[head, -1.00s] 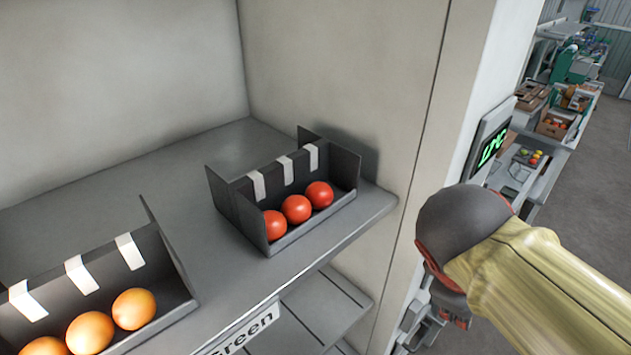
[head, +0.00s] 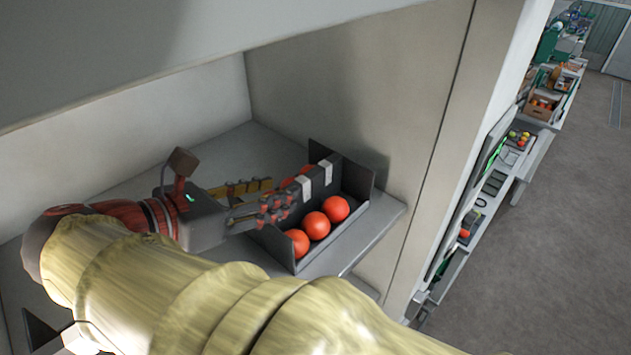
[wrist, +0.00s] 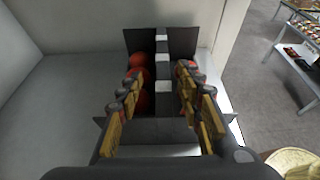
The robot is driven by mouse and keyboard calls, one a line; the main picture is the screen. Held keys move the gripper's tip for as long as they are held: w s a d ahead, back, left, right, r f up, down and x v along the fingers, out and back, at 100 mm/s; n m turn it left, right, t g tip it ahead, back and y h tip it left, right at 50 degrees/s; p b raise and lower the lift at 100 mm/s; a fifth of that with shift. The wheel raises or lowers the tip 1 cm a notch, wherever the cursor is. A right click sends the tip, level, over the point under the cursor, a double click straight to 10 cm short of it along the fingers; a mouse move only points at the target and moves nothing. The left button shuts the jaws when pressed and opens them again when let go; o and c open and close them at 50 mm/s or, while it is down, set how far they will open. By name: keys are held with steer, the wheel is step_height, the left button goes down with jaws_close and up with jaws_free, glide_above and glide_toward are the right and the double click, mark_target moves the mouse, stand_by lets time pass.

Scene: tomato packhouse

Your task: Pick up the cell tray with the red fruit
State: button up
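The dark grey cell tray (head: 357,193) with red fruit stands upright on the shelf near its right side wall. Three red fruits (head: 316,225) sit in its front row, and more red shows behind its middle wall, which has white tabs (head: 305,187). The tray also shows in the wrist view (wrist: 185,45). My gripper (head: 268,205) reaches in from the left, over the tray's near end. In the wrist view my gripper (wrist: 160,95) is open, with one finger on each side of the middle wall and gaps showing. The right finger hides the front fruit there.
The grey shelf (head: 372,235) has a back wall and a right side wall (head: 380,100) close to the tray. Another shelf panel (head: 150,50) hangs above. My arm covers the left part of the shelf. Benches with crates (head: 543,108) stand outside at right.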

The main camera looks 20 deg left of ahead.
mark_target(298, 183)
steer(key=x, duration=0.4)
steer(key=r+x, duration=0.1)
steer(key=x, duration=0.1)
steer(key=shift+w+d+f+p, duration=0.1)
steer(key=shift+w+d+p, duration=0.2)
steer(key=shift+d, duration=0.1)
steer(key=shift+w+f, duration=0.2)
steer(key=shift+w, duration=0.05)
steer(key=shift+d, duration=0.1)
steer(key=shift+c, duration=0.4)
steer(key=c, duration=0.7)
jaws_close()
